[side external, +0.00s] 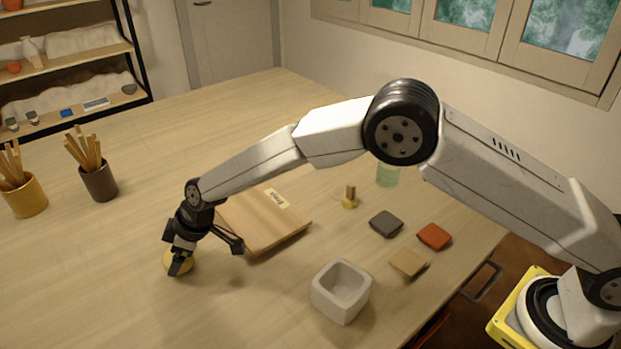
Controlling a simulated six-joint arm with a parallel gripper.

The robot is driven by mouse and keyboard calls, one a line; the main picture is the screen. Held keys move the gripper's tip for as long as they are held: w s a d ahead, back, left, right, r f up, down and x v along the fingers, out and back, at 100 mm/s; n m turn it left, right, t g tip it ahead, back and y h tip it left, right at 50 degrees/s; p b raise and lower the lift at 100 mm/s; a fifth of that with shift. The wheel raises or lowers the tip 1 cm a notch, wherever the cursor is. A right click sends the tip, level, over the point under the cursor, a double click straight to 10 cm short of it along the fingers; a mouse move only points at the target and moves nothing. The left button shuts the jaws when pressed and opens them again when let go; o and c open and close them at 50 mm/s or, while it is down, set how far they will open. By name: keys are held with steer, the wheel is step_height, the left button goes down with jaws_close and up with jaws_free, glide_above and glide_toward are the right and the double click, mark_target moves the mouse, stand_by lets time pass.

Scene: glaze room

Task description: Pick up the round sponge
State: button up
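The round yellow sponge (188,265) lies on the wooden table at the left front. My gripper (179,264) points down at it, with its dark fingers in front of and over the sponge, hiding its middle. The sponge looks to be on the tabletop.
A wooden board (285,228) lies right behind my gripper. A pale square pot (341,291), grey tile (386,223), red tile (434,236) and tan tile (408,263) are to the right. Brush cups (99,183) (26,197) stand at left. The front left is clear.

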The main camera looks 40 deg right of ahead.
mark_target(169, 255)
steer(key=shift+c, duration=0.5)
steer(key=shift+r, duration=0.1)
steer(key=shift+r, duration=1.45)
steer(key=shift+s+r, duration=0.2)
steer(key=shift+r, duration=0.1)
steer(key=s+d+r, duration=0.6)
steer(key=s+r, duration=0.3)
steer(key=s, duration=0.2)
steer(key=shift+s+d+r, duration=0.15)
steer(key=shift+s+d, duration=0.25)
steer(key=shift+d, duration=0.1)
